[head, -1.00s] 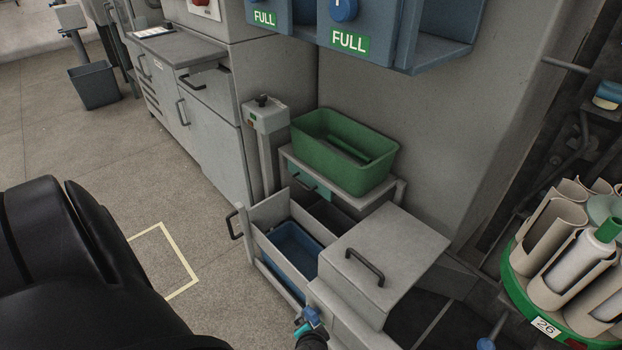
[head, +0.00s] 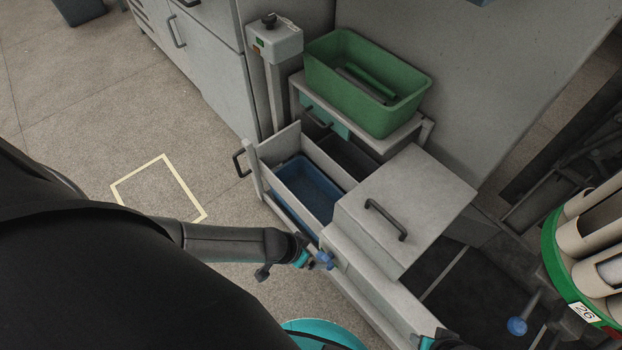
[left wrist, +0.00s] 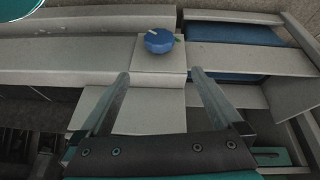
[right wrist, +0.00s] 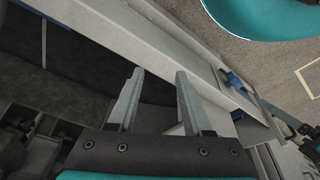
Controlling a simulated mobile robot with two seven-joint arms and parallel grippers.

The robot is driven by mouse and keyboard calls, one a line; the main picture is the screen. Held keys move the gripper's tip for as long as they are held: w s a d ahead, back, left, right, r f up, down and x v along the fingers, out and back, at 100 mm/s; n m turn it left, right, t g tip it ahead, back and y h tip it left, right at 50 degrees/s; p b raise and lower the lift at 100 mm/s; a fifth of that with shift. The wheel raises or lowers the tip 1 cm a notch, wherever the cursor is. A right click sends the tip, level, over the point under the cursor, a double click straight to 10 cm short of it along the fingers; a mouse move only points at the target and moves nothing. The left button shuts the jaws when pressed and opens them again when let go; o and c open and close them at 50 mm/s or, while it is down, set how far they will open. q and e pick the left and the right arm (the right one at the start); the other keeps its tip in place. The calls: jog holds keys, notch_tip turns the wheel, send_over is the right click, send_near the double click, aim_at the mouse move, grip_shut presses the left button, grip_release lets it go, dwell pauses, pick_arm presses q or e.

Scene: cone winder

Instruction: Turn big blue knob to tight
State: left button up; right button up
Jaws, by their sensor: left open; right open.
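The big blue knob (head: 325,260) sits on the pale front face of the machine, beside my left gripper (head: 312,247). In the left wrist view the knob (left wrist: 159,41) is on a square pale plate, with a white pointer line on it and a small green mark beside it. My left gripper (left wrist: 160,76) is open and empty, its fingers pointing toward the knob without touching it. My right gripper (right wrist: 158,75) is open and empty over the machine's rail. The blue knob (right wrist: 236,82) also shows to its right, partly seen.
A lidded box (head: 405,208) with a black handle stands behind the knob. A blue bin (head: 305,187) lies in the open drawer. A green crate (head: 368,75) stands further back. A blue ball knob (head: 517,326) and a green carousel (head: 560,265) are at the right.

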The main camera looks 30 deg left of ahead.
pick_arm(q)
jog(key=b, duration=0.6)
send_over(327, 259)
jog(key=s+a, duration=0.3)
jog(key=shift+f, duration=3.75)
pick_arm(e)
jog(key=shift+w+r+t, duration=0.9)
jog(key=shift+w+r, duration=0.25)
jog(key=shift+r, duration=4.6)
pick_arm(q)
jog(key=b+x, duration=0.5)
jog(key=x, duration=0.2)
jog(key=shift+s+d+b, duration=0.25)
jog(key=shift+d+b, duration=0.05)
jog(key=shift+b, duration=0.1)
jog(key=shift+f, duration=0.15)
pick_arm(e)
jog(key=w+a+r+t+y, duration=0.1)
jog(key=w+a+t+y, duration=0.1)
jog(key=a+t, duration=0.3)
jog(key=w+a+r+t+y, duration=0.1)
jog(key=w+a+t+y, duration=0.2)
jog(key=a+t, duration=0.3)
jog(key=shift+a+r+y, duration=0.25)
jog(key=shift+a+y, duration=0.1)
jog(key=shift+y, duration=0.25)
